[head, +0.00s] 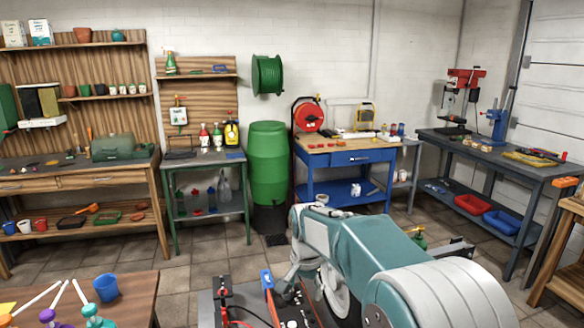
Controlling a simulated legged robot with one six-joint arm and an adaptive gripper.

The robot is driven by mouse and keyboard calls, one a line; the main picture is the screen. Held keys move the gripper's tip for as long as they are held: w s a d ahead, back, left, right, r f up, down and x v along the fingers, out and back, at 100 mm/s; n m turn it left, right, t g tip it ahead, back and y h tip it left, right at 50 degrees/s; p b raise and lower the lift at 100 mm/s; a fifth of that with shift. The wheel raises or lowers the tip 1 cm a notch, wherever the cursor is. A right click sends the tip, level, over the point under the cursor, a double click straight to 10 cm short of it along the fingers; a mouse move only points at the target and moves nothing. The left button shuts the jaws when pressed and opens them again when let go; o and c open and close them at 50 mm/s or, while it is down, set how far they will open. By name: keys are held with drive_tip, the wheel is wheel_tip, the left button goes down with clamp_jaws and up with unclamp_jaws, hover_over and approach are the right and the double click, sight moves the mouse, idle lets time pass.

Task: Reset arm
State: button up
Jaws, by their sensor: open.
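My teal and white arm (345,240) fills the lower middle and right of the head view. It reaches from a large white joint at the bottom right up and left to a bend in front of the blue workbench. Past the bend, white joints (336,292) hang downward behind the arm. I cannot make out my gripper's fingers. My arm hides part of the floor in front of the blue workbench.
A blue workbench (350,190) stands ahead. A green barrel (268,165) and a green-framed table (205,165) are to its left. A dark bench with a blue vise (497,120) stands right. A wooden table (135,295) is near left. Open tiled floor (215,258) lies between.

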drive_tip(key=s+d+r+n+t, duration=0.1)
drive_tip(key=s+d+r, duration=0.2)
drive_tip(key=s, duration=0.4)
drive_tip(key=s+d+r+n+t, duration=0.1)
drive_tip(key=s+d+r+n, duration=0.2)
drive_tip(key=s, duration=0.4)
drive_tip(key=s+d+r+t, duration=0.1)
drive_tip(key=s+d+r, duration=0.3)
drive_tip(key=s, duration=0.3)
drive_tip(key=s+d+f+n+t, duration=0.1)
drive_tip(key=s+d+f+n, duration=0.1)
drive_tip(key=s, duration=0.6)
drive_tip(key=shift+s+d+f+t, duration=0.25)
drive_tip(key=shift+s+f+t, duration=0.05)
drive_tip(key=shift+f, duration=0.15)
drive_tip(key=shift+c, duration=0.4)
